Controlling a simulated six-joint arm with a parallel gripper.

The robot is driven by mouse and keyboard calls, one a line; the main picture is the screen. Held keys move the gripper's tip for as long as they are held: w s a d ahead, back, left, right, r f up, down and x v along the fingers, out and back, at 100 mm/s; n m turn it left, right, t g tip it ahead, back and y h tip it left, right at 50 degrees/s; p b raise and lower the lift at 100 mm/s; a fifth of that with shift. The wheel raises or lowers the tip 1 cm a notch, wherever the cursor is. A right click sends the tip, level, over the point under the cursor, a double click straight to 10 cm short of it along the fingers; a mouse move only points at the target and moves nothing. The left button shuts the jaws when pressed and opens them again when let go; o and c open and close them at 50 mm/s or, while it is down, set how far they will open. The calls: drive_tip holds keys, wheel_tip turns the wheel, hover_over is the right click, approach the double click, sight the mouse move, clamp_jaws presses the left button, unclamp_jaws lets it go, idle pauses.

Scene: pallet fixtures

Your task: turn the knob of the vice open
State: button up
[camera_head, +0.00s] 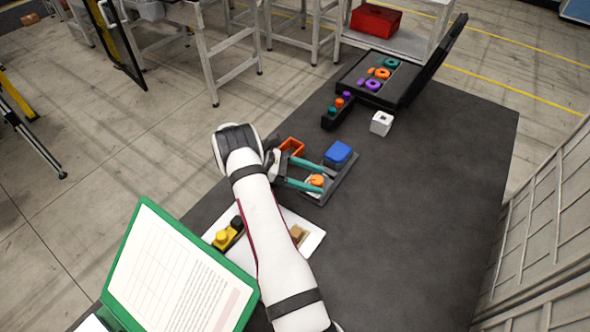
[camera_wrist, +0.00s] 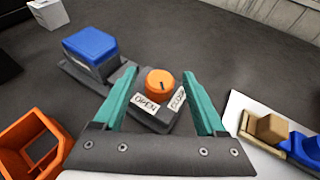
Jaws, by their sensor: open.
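The vice's orange knob (camera_wrist: 160,83) sits on a dark block between two white labels, OPEN (camera_wrist: 146,103) on the left and one partly hidden, seemingly CLOSE (camera_wrist: 178,98), on the right. A dark mark shows on the knob's top. In the head view the knob (camera_head: 316,180) is at the near end of the dark fixture. My gripper (camera_head: 306,174) is open, its teal fingers (camera_wrist: 165,85) on either side of the knob, with gaps in the wrist view. A blue block (camera_wrist: 90,48) sits at the fixture's other end; it also shows in the head view (camera_head: 338,154).
An orange open box (camera_head: 292,146) stands left of the fixture. A white tray (camera_head: 316,238) with a tan block lies on the near side. A white cube (camera_head: 381,123) and an open black case (camera_head: 352,84) are farther back. The table's right side is clear.

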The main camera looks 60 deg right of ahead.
drive_tip(key=v, duration=1.4)
drive_tip(key=shift+w+r, duration=0.2)
drive_tip(key=shift+a, duration=0.1)
drive_tip(key=s+d+r+y, duration=0.1)
drive_tip(key=s+d+r+t+y, duration=0.1)
drive_tip(key=s+d, duration=0.1)
drive_tip(key=s+d+r+t+y, duration=0.1)
drive_tip(key=s+d, duration=0.1)
drive_tip(key=shift+s+d+r+m, duration=0.15)
drive_tip(key=shift+r+m, duration=0.15)
drive_tip(key=shift+r, duration=0.05)
drive_tip(key=m+t+y, duration=0.4)
drive_tip(key=m+t, duration=0.1)
drive_tip(key=t, duration=0.5)
approach(317, 179)
wheel_tip(317, 179, down, 9)
drive_tip(key=shift+f, duration=0.1)
clamp_jaws()
